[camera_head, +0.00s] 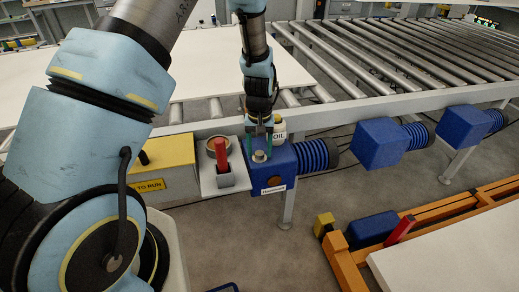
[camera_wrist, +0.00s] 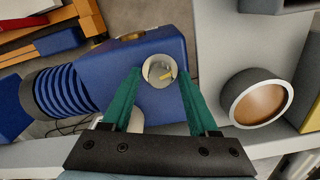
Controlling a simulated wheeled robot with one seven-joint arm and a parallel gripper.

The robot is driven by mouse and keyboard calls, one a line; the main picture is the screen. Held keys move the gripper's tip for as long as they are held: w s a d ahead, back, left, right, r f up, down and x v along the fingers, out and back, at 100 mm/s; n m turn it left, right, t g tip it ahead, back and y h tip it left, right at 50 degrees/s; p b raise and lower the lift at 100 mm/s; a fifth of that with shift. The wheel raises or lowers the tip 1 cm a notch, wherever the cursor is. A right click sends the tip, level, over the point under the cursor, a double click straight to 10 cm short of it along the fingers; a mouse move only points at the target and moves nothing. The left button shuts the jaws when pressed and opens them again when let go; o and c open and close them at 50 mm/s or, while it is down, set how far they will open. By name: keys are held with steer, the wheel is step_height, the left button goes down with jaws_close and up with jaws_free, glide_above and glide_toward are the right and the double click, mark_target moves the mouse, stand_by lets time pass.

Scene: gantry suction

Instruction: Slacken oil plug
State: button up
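The oil plug (camera_head: 259,156) is a round pale metal cap on top of a blue gearbox (camera_head: 282,165). In the wrist view the plug (camera_wrist: 160,71) shows a small yellow mark on its face, and the gearbox (camera_wrist: 115,65) lies around it. My gripper (camera_head: 260,150) points down over the plug. In the wrist view the two green fingers of my gripper (camera_wrist: 160,75) stand apart, one on each side of the plug, with a narrow gap seeming to show at each side. Whether they touch it lower down cannot be told. A container marked OIL (camera_head: 279,131) is partly hidden behind the gripper.
Left of the gearbox, a white shelf (camera_head: 209,182) bears a round brown-filled dish (camera_head: 211,146) and a red upright piece (camera_head: 221,155) in a grey block. A yellow box (camera_head: 168,160) is further left. The roller conveyor (camera_head: 400,60) runs behind. An orange frame (camera_head: 345,265) stands at front right.

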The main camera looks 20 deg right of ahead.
mark_target(259, 152)
steer(key=shift+o, duration=0.3)
steer(key=shift+r, duration=0.1)
step_height(259, 152, up, 11)
steer(key=b, duration=0.2)
steer(key=shift+f, duration=0.2)
steer(key=shift+a, duration=0.1)
